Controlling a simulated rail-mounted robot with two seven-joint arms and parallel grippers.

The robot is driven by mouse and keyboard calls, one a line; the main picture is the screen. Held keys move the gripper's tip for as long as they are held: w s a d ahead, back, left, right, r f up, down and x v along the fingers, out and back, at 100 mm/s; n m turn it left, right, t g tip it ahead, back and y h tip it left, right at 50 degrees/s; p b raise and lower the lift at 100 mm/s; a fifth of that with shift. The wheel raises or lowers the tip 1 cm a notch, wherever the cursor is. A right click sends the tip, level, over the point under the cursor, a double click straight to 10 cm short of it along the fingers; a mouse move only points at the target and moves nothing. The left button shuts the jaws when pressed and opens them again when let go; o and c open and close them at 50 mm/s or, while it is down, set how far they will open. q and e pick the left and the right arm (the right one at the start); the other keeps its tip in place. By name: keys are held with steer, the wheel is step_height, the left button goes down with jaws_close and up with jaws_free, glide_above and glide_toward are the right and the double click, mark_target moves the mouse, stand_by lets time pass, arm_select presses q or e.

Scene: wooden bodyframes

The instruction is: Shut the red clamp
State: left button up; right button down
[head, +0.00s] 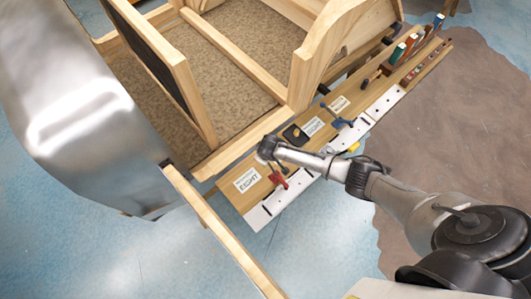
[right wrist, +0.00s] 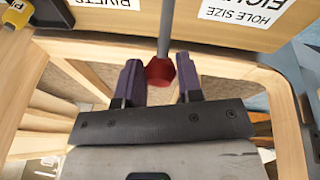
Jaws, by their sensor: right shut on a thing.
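The red clamp (head: 278,179) sits on the near end of the wooden rail board, beside a white label and a white metal strip. In the right wrist view, its red tip (right wrist: 160,71) on a grey rod lies between the two dark purple fingers. My right gripper (right wrist: 161,82) is shut on the red clamp. In the head view my right arm reaches in from the lower right, its hand just above the clamp, where the fingers are hard to make out. My left gripper is not in view.
A blue clamp (head: 343,122) stands farther along the same board, with several coloured tools beyond. A wooden frame (head: 190,95) rises behind the board. A large shiny metal panel (head: 85,110) fills the left. A wooden beam (head: 222,232) runs toward the front. Blue floor is open below.

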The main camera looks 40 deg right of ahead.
steer(key=c, duration=0.9)
jaws_free()
steer(key=shift+s+f, duration=0.1)
steer(key=shift+o, duration=0.6)
steer(key=shift+s+a+r, duration=0.1)
steer(key=shift+r, duration=0.55)
steer(key=p+v, duration=0.1)
steer(key=v, duration=1.1)
steer(key=shift+r+p, duration=0.25)
steer(key=shift+p, duration=0.15)
steer(key=shift+s, duration=0.15)
